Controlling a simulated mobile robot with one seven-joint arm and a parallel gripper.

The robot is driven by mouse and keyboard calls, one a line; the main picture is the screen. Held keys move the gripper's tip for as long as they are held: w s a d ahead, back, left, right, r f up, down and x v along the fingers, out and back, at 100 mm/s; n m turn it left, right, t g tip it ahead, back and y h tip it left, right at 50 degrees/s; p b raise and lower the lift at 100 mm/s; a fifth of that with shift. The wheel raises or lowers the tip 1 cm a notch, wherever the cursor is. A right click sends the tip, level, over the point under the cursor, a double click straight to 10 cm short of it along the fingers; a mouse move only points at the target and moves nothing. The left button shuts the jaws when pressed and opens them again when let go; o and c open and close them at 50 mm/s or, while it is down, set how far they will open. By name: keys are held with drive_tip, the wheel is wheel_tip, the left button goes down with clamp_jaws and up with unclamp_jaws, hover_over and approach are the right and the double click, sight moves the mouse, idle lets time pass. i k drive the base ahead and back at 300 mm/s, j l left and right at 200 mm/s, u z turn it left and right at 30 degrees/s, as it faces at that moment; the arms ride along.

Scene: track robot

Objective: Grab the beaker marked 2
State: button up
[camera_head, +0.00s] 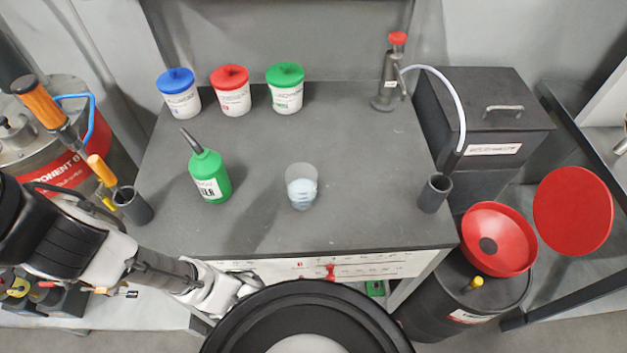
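A small clear beaker (301,187) stands upright near the middle of the grey table (375,150). It has a pale blue lower part, and no number can be read on it. It is the only beaker I can make out. My arm comes in from the left, below the table's front left corner. Its white end, where my gripper (225,294) seems to be, is low in front of the table edge, apart from the beaker and lower left of it. My black round body part partly hides this end, so the fingers cannot be made out.
A green bottle (208,174) with a spout stands left of the beaker. Jars with blue (181,98), red (232,95) and green (286,94) lids stand at the back. A dispenser (389,85) stands back right. Dark holders (434,194) (133,206) flank the table. The surface around the beaker is clear.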

sight(300, 178)
drive_tip(key=k+j+z, duration=0.2)
drive_tip(key=j, duration=0.15)
drive_tip(key=k+j+z, duration=0.2)
drive_tip(key=j, duration=0.2)
drive_tip(key=j+z, duration=0.2)
drive_tip(key=j, duration=0.15)
drive_tip(key=k, duration=0.05)
